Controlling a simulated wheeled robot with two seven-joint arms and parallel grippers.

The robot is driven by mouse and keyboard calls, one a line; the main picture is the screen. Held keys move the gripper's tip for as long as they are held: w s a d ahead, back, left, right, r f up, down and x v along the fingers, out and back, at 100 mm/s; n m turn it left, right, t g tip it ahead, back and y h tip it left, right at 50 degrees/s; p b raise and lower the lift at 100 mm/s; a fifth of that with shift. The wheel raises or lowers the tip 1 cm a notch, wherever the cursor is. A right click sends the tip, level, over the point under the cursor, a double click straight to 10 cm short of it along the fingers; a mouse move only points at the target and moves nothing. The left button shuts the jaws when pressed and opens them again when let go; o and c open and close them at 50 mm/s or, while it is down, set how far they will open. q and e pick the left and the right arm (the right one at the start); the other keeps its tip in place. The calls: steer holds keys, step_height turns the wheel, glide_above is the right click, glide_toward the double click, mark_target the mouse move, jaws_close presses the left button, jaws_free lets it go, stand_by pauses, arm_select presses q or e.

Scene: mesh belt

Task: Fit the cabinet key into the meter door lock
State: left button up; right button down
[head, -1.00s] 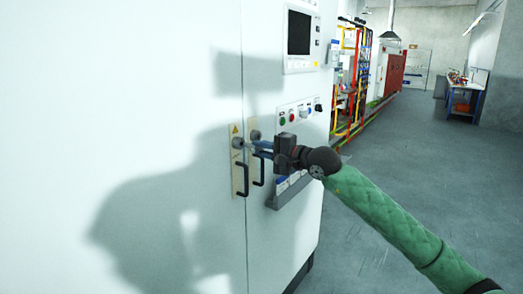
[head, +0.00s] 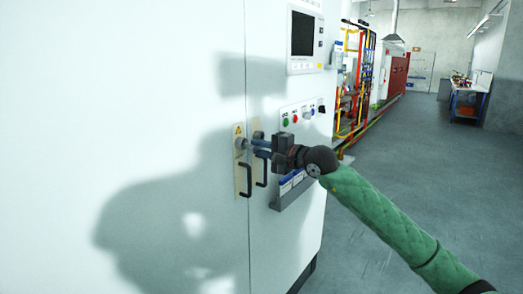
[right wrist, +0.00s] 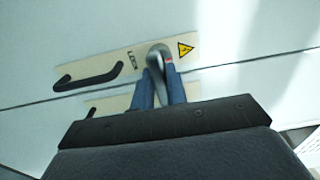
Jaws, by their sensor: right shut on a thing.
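My right gripper (head: 254,144) reaches in from the right to the white cabinet and is shut on the cabinet key. The meter door lock (head: 241,143) is a round grey fitting on the left door's cream plate, above a black handle. The fingertips are right at this lock. In the right wrist view the key covers the lock, so I cannot tell how deep it sits. My left gripper is not in view.
A second cream plate with a round fitting (head: 258,135) and black handle (head: 261,170) is just right of the door seam. A button panel (head: 298,115), document holder (head: 292,190) and screen (head: 303,34) are farther right. The floor (head: 400,190) at right is clear.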

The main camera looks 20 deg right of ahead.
mark_target(260, 149)
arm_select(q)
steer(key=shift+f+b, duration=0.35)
arm_select(e)
steer(key=shift+x, duration=0.85)
steer(key=c, duration=1.3)
jaws_free()
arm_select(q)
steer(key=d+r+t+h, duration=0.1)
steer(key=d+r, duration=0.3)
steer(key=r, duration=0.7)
arm_select(e)
steer(key=b+v, duration=0.2)
steer(key=v, duration=0.3)
steer(key=shift+s+d+f, duration=0.15)
steer(key=shift+s+d, duration=0.15)
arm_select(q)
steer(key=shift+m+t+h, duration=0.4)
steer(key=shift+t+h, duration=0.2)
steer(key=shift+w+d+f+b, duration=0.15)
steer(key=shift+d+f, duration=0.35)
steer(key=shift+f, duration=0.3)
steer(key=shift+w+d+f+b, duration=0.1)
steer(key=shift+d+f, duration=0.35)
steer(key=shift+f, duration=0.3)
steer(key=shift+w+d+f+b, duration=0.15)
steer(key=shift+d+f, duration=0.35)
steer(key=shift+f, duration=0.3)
arm_select(e)
steer(key=shift+v, duration=0.95)
